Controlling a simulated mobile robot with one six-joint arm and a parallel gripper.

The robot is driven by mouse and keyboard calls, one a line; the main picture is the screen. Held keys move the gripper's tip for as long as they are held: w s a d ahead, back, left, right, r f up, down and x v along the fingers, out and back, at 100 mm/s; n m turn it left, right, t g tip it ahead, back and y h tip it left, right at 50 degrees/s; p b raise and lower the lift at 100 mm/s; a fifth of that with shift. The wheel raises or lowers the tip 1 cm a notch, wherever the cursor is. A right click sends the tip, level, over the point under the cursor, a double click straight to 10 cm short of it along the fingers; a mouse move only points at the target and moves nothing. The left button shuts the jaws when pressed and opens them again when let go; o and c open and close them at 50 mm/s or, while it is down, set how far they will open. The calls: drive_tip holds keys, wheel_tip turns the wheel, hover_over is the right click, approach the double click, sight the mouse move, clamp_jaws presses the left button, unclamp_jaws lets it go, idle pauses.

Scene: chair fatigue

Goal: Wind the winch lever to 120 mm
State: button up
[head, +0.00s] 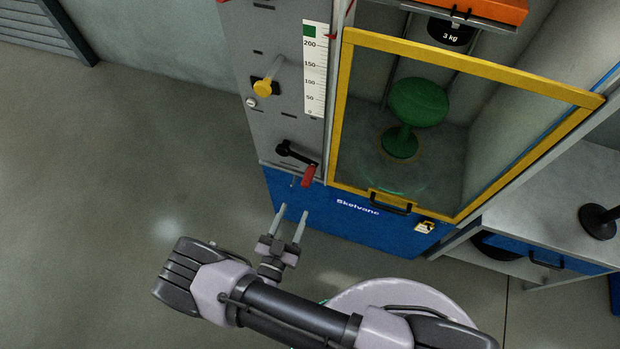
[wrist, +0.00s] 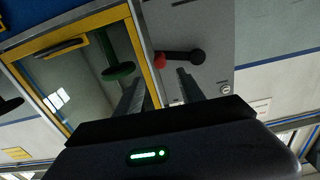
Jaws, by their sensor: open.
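The winch lever (head: 297,160) is a black crank with a red handle (head: 309,176) on the grey front panel of the machine. Its arm slopes down to the right, with the red handle at the lower right end. It also shows in the wrist view (wrist: 182,57). The white height scale (head: 315,70) is marked from 0 to 200 in steps of 50, with a green patch at its top. My gripper (head: 294,212) is open and empty, below the red handle and apart from it. In the wrist view its two fingers (wrist: 160,88) point toward the lever.
A yellow-framed clear door (head: 337,110) covers a chamber with a green stool (head: 418,102) below a 3 kg weight (head: 450,32). A yellow knob (head: 263,87) sits above the lever. A grey bench (head: 545,215) stands at the right. The floor at left is clear.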

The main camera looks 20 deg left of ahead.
sight(305, 186)
drive_tip(key=w, duration=0.3)
drive_tip(key=w+b, duration=0.1)
drive_tip(key=w, duration=0.3)
drive_tip(key=w+b, duration=0.1)
drive_tip(key=w, duration=0.3)
drive_tip(key=shift+w+d, duration=0.25)
drive_tip(key=shift+d, duration=0.15)
drive_tip(key=shift+c, duration=0.5)
clamp_jaws()
